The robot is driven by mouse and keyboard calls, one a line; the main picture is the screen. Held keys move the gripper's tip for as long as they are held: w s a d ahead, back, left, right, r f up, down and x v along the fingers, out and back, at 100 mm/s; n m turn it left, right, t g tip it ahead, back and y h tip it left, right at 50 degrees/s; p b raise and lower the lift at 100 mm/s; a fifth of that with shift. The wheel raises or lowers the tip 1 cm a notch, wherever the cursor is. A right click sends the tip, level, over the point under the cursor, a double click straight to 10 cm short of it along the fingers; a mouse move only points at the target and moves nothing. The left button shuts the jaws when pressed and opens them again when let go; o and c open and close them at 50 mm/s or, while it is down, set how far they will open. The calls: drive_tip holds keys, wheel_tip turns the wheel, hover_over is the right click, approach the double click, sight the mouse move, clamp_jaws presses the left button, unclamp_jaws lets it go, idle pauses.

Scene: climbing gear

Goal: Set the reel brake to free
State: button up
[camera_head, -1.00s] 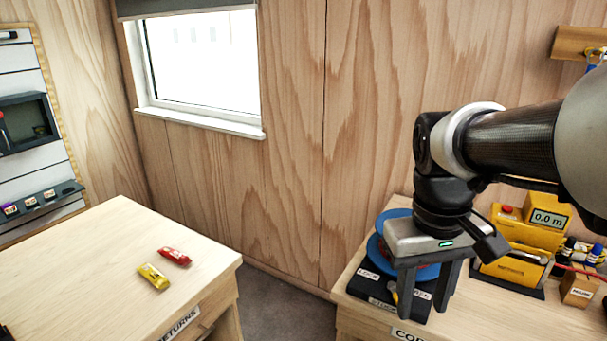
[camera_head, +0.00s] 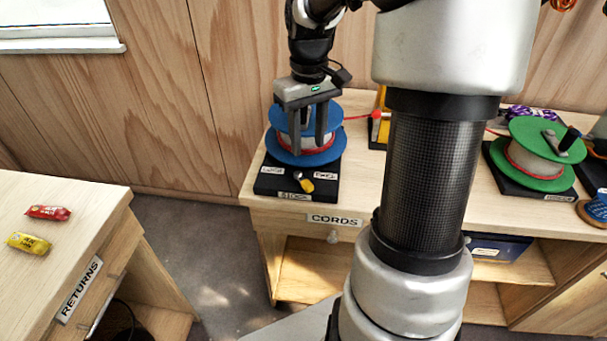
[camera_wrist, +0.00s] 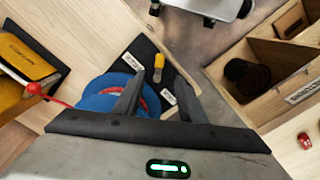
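The blue reel (camera_head: 330,150) with pale, red-edged cord stands on a black base at the left end of the cords table. It shows partly in the wrist view (camera_wrist: 100,100). The brake lever with a yellow handle (camera_head: 307,186) is on the front of the base, its handle angled toward the front right. Small white labels (camera_head: 271,170) (camera_head: 325,175) sit on both sides; their words are too small to read. In the wrist view the yellow handle (camera_wrist: 158,66) lies beyond my fingertips. My gripper (camera_head: 307,150) is open and empty, pointing down in front of the reel.
A red ball (camera_head: 376,115) on a cord is right of the reel. A green reel (camera_head: 541,155) stands further right. My arm hides the table's middle. The returns table (camera_head: 100,215) at left holds a red bar (camera_head: 48,212) and a yellow bar (camera_head: 28,243).

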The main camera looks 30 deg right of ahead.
sight(308, 184)
wheel_tip(308, 184, down, 12)
drive_tip(key=shift+f+b, duration=0.2)
drive_tip(key=shift+b, duration=0.75)
